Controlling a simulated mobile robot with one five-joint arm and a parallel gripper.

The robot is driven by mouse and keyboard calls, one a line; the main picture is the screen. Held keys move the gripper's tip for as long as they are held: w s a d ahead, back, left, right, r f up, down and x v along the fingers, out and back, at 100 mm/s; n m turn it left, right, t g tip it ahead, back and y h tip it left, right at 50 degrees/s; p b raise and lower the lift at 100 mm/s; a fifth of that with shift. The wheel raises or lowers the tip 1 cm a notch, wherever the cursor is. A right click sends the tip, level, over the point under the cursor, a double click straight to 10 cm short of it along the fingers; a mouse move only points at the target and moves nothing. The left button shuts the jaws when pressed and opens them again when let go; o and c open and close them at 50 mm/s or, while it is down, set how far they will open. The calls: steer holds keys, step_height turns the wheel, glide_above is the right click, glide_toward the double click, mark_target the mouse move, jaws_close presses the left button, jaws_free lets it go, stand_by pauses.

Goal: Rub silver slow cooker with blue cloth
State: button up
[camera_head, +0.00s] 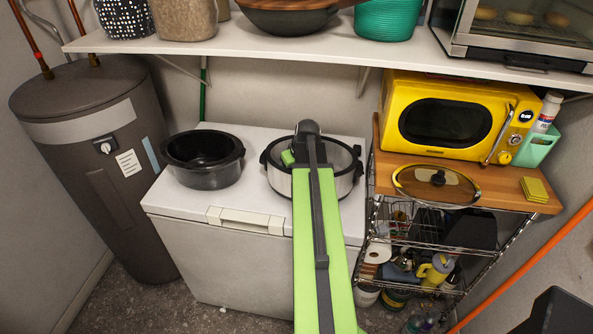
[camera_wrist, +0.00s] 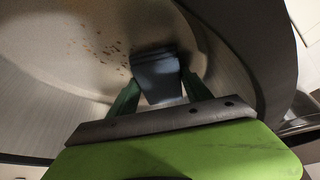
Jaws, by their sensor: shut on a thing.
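The silver slow cooker (camera_head: 346,187) stands on the white chest-like appliance, open at the top, with dark side handles; my arm covers its middle. In the wrist view its pale inner surface (camera_wrist: 60,60) fills most of the picture, with brown specks (camera_wrist: 108,47) left of the cloth. My gripper (camera_wrist: 158,92) is shut on the blue cloth (camera_wrist: 157,72), which looks dark blue-grey and folded. The cloth is at or very near the cooker's inner surface, close to the specks; I cannot tell whether it touches. In the head view the cloth is hidden behind my arm.
A black pot (camera_head: 203,160) stands left of the cooker on the white appliance (camera_head: 185,205). On the right, a wire cart's wooden top (camera_head: 480,190) holds a yellow microwave (camera_head: 455,118), a glass lid (camera_head: 436,184) and a yellow sponge (camera_head: 535,190). A white shelf (camera_head: 270,42) overhangs behind.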

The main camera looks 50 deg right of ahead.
step_height(320, 180, up, 6)
steer(key=p, duration=0.6)
step_height(320, 180, up, 3)
steer(key=p, duration=0.3)
steer(key=shift+r, duration=0.15)
stand_by(0.4)
